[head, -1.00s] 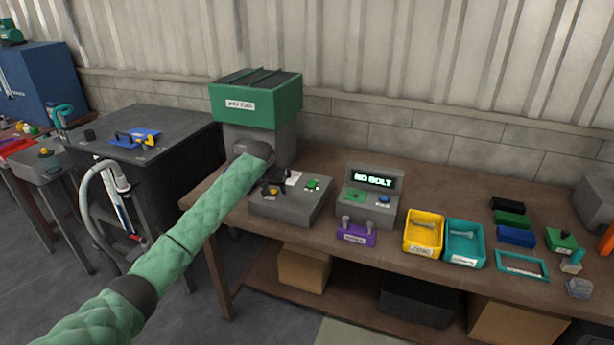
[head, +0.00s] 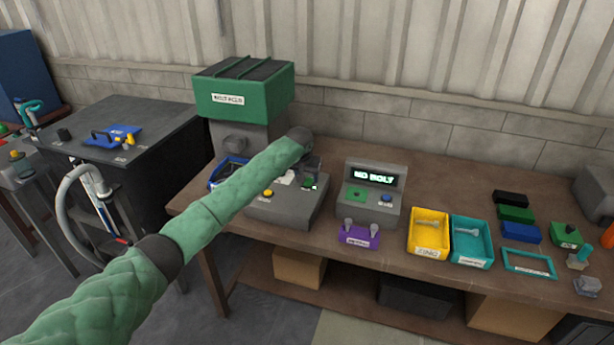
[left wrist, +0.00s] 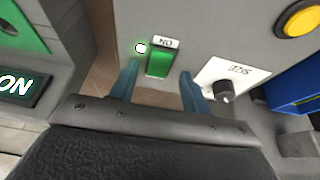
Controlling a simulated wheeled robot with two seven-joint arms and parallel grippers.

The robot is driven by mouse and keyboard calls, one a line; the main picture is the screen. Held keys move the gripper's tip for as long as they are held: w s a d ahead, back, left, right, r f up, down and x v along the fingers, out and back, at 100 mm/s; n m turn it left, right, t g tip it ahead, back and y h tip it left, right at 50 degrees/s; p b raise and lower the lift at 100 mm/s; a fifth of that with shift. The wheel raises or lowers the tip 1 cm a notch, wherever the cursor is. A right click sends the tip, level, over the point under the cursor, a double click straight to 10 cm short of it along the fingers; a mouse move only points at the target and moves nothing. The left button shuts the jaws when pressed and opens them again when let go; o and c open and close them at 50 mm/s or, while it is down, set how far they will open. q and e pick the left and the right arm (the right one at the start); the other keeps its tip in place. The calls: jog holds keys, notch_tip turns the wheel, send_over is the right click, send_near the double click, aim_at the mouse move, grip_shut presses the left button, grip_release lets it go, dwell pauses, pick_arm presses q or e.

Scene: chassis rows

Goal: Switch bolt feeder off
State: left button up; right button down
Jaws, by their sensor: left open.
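The bolt feeder (head: 243,98) has a green hopper on a grey body and stands at the bench's left end. A grey control box (head: 262,214) sits in front of it. In the left wrist view, this panel carries a green rocker switch (left wrist: 161,63) with a label reading ON and a lit green lamp (left wrist: 140,48) beside it. My left gripper (head: 312,172) is over the box's right part, open and empty. In the left wrist view its fingers (left wrist: 158,82) stand on either side of the switch. I cannot tell whether they touch the panel. My right gripper is not in view.
A knob (left wrist: 224,92) on a white label and a yellow button (left wrist: 300,18) are close by. A display unit (head: 372,196) reading NO BOLT stands to the right. Yellow (head: 429,248) and teal (head: 472,256) bins stand farther right. A blue tray (head: 213,182) is left of the box.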

pick_arm(q)
jog(key=shift+w+f, duration=0.2)
jog(key=shift+f, duration=0.2)
jog(key=shift+d+f, duration=0.15)
jog(key=shift+f, duration=0.25)
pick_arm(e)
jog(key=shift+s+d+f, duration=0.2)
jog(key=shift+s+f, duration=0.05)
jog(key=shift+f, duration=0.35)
pick_arm(q)
jog(key=shift+w, duration=0.1)
